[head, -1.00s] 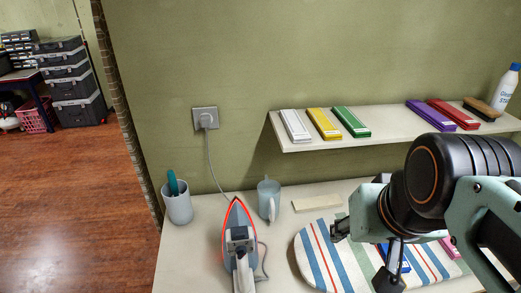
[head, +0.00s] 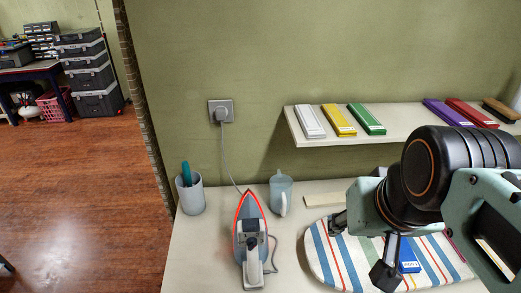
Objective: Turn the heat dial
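A clothes iron (head: 249,259) with a red-edged soleplate and a grey-blue body stands on the pale table, its tip towards the wall. A dark part sits on the middle of its body; I cannot make out a heat dial for certain at this size. The iron's cord runs to a wall socket (head: 221,111). My gripper (head: 362,248) is over the striped ironing board (head: 322,262), to the right of the iron and apart from it. Its two fingers are spread, with nothing seen between them. My arm hides part of the board.
A grey cup (head: 190,196) with a teal-handled item stands left of the iron. A translucent blue jug (head: 281,193) stands behind it to the right. A blue box (head: 408,258) lies on the board. A wall shelf (head: 350,138) holds several coloured boxes.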

